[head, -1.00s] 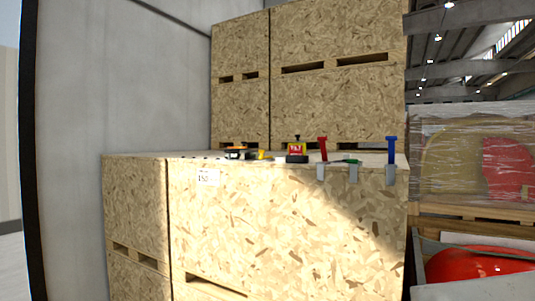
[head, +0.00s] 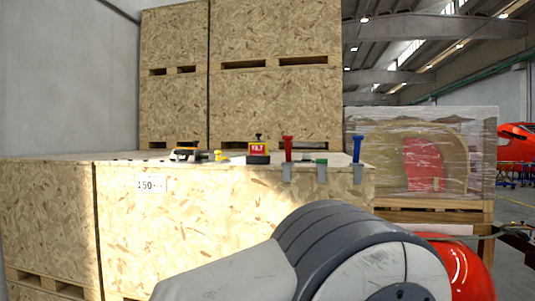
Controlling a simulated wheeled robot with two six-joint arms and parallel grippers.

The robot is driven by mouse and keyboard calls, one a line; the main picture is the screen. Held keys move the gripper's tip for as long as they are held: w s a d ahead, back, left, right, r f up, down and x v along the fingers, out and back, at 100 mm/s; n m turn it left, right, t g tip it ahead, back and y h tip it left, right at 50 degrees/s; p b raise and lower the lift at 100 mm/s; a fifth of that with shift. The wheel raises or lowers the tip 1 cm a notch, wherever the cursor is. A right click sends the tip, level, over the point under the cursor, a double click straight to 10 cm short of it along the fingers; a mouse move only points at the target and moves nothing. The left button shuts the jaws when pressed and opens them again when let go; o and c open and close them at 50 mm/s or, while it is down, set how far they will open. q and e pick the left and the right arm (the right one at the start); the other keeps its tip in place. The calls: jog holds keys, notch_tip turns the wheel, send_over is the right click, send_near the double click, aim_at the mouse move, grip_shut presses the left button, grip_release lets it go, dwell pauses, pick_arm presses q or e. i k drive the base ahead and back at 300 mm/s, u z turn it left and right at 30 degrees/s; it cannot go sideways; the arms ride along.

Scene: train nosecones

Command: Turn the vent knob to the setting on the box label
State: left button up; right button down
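In the head view, a white label (head: 151,185) on the front of the near wooden box (head: 230,215) seems to read "150" with small marks after it. A small red and yellow device (head: 259,152) with a black knob (head: 259,138) on top stands on that box; I cannot tell whether this is the vent knob, nor its setting. Neither gripper shows. A grey and white link of my own arm fills the lower middle and hides part of the box front.
A red clamp (head: 287,150), a blue clamp (head: 357,150) and a green one (head: 322,162) sit at the box's front edge. A black and orange tool (head: 186,153) and a yellow item (head: 218,156) lie left of the device. Taller crates (head: 274,105) stand behind.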

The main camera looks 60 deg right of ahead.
aim_at(307, 157)
jog(key=i, duration=0.75)
jog(key=z, duration=0.8)
jog(key=i, duration=0.65)
jog(key=z, duration=0.7)
